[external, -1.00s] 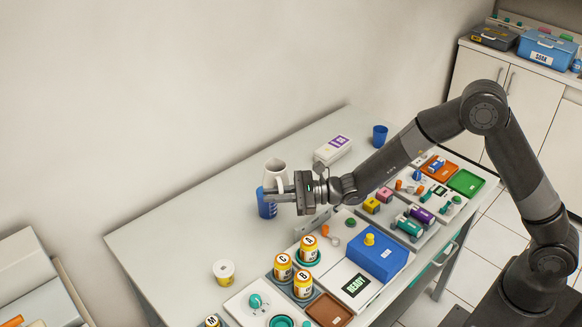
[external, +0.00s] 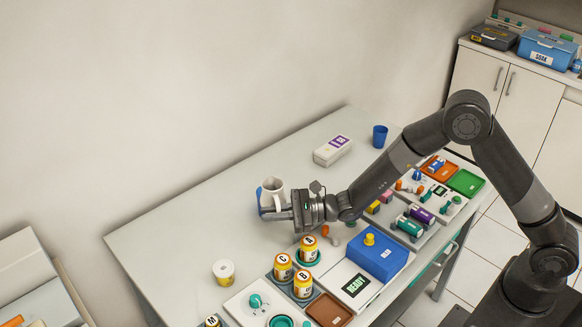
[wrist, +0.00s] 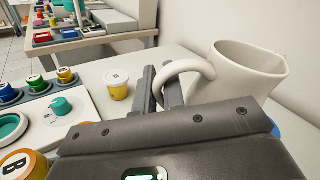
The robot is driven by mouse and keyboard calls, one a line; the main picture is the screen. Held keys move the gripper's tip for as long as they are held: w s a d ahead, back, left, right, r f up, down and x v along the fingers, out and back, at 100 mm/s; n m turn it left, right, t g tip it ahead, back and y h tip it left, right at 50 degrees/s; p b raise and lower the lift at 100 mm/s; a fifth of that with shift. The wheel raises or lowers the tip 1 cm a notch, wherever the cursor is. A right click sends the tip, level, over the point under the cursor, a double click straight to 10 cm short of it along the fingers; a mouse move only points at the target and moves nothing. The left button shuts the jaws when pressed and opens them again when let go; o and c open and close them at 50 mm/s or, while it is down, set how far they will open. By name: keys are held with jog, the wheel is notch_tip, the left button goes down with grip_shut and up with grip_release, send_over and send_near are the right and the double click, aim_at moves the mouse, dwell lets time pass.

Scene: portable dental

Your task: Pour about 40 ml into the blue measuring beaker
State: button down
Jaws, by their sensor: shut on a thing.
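My gripper (external: 274,213) is shut on the handle of a white jug (external: 273,187). In the wrist view the two fingers (wrist: 158,84) close around the handle, and the jug (wrist: 240,70) leans a little to the right. No liquid shows in either view. The blue measuring beaker (external: 259,197) is mostly hidden by the jug in the external view; only a blue strip shows at the jug's left. A bit of blue also shows below the jug at the right edge of the wrist view. I cannot tell the gap between jug and beaker.
A plain blue cup (external: 380,136) and a white box with a purple label (external: 332,150) stand farther back. A yellow-white tub (external: 223,272) and orange lettered jars (external: 283,267) are nearer. The table's left part is clear.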

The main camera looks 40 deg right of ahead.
aim_at(264, 181)
jog(key=w+d+r+m, duration=0.1)
jog(key=m, duration=0.1)
jog(key=w+d+r+m, duration=0.1)
jog(key=w+m, duration=0.1)
jog(key=w+d+r+m+g, duration=0.1)
jog(key=w+m, duration=0.1)
jog(key=m, duration=0.1)
jog(key=shift+w+r, duration=0.1)
jog(key=shift+r, duration=0.15)
jog(key=shift+w+d+m, duration=0.25)
jog(key=shift+w+m, duration=0.2)
jog(key=shift+m, duration=0.35)
jog(key=shift+w+d+r+m+g, duration=0.1)
jog(key=shift+w+r+m+g, duration=0.1)
jog(key=shift+r+m, duration=0.2)
jog(key=shift+w+d+r+m+g, duration=0.1)
jog(key=shift+r+m+g, duration=0.1)
jog(key=shift+r+m, duration=0.15)
jog(key=shift+w+d+m+p, duration=0.1)
jog(key=shift+w+m+p, duration=0.2)
jog(key=shift+m, duration=0.25)
jog(key=shift+w+d+f+m+g, duration=0.25)
jog(key=shift+w+m, duration=0.2)
jog(key=shift+m, duration=0.25)
jog(key=shift+s+a+p, duration=0.3)
